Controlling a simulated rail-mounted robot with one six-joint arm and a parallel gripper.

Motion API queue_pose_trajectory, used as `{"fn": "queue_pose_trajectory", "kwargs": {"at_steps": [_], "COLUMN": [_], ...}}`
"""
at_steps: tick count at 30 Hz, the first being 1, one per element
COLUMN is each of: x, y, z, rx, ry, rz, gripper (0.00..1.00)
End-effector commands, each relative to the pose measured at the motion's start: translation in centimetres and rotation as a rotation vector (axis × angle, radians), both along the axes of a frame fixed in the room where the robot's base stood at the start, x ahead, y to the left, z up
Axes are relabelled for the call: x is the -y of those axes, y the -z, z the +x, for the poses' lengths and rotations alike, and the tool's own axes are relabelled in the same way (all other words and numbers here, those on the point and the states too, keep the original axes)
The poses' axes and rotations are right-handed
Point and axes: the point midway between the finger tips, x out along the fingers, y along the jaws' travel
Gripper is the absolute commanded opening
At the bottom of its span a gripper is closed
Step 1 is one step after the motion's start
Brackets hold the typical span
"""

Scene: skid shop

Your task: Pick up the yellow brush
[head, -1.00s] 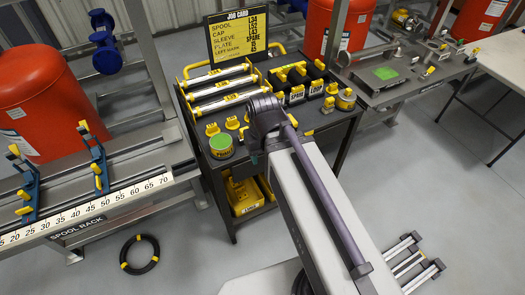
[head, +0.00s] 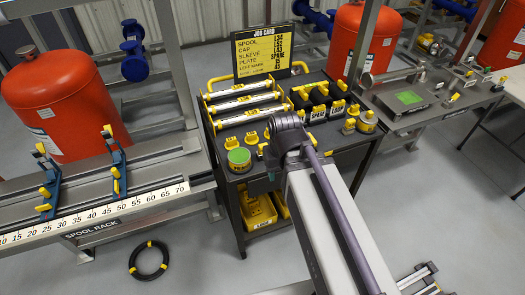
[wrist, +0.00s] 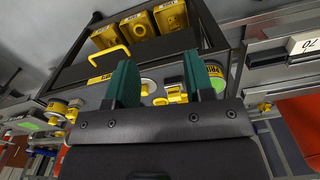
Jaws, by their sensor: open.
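I cannot make out the yellow brush for certain. Several small yellow pieces stand on the dark cart top (head: 342,132). In the wrist view, a small yellow piece (wrist: 148,87) shows between my fingers, with another yellow piece (wrist: 175,93) close to the right finger; they are too small to name. My gripper (wrist: 161,82) has two green fingers held wide apart with nothing between them in its grasp. In the head view my gripper is mostly hidden behind my arm, over the cart's front edge.
A green-topped yellow tin (head: 239,158), silver tubes in yellow holders (head: 243,104) and black-handled labelled blocks (head: 318,103) crowd the cart. A job card (head: 273,48) stands behind. Yellow bins (head: 258,210) sit on the lower shelf. A spool rack (head: 120,207) is to the left.

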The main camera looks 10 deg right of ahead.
Motion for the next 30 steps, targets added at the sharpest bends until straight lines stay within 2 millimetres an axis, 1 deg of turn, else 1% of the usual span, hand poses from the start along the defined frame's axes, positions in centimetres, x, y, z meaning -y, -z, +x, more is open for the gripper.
{"fn": "queue_pose_trajectory", "kwargs": {"at_steps": [10, 12, 19, 20, 22, 23, 24, 26, 27, 29, 30], "x": [0.0, 0.0, 0.0, 0.0, 0.1, 0.1, 0.2, 0.2, 0.2, 0.3, 0.3], "y": [0.0, 0.0, 0.2, 0.3, 0.6, 0.8, 0.9, 1.1, 1.2, 1.3, 1.3], "z": [0.0, 0.0, 0.0, 0.5, 3.5, 5.3, 8.0, 11.3, 13.5, 16.5, 18.3], "rx": [0.000, 0.000, 0.000, 0.000, 0.000, 0.000, 0.000, 0.000, -0.001, -0.001, 0.000], "ry": [0.000, 0.000, 0.000, 0.001, 0.001, -0.023, -0.113, -0.298, -0.444, -0.687, -0.856], "rz": [0.000, 0.000, 0.000, 0.000, 0.000, 0.000, 0.000, 0.000, 0.000, 0.001, 0.001], "gripper": [0.48, 0.53, 0.53, 0.53, 0.53, 0.53, 0.53, 0.53, 0.53, 0.53, 0.53]}}
